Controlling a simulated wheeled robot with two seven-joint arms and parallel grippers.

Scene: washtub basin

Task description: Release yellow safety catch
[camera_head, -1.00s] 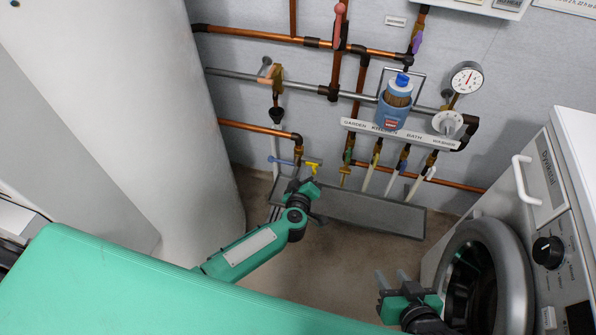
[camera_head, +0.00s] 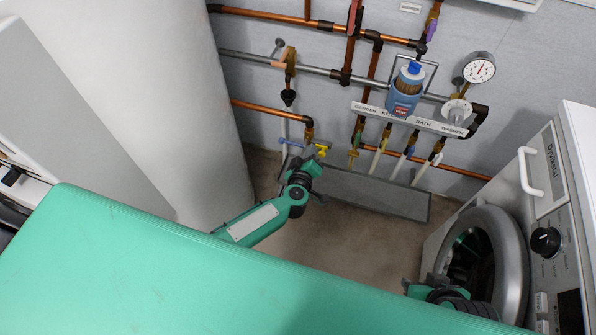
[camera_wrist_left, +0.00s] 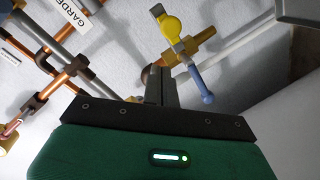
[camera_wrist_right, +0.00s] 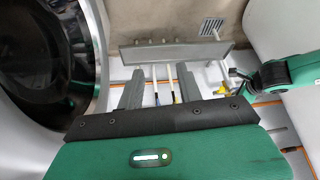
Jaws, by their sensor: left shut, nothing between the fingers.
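The yellow safety catch (camera_head: 321,149) sits on a brass valve at the lower end of a copper pipe by the back wall. It shows larger in the left wrist view (camera_wrist_left: 172,27), beside a blue lever (camera_wrist_left: 198,82). My left gripper (camera_wrist_left: 160,88) is shut and empty; in that view its fingertips lie just below the valve, apart from the yellow catch. In the head view my left gripper (camera_head: 292,164) is just below the valve, its fingers hard to make out. My right gripper (camera_wrist_right: 157,84) is open and empty, near the washing machine.
A grey trough (camera_head: 375,192) lies on the floor along the wall, right of my left gripper. The washing machine (camera_head: 485,265) stands at right, a white cylinder (camera_head: 165,110) at left. Several labelled valves and a blue bottle (camera_head: 405,90) are above the trough.

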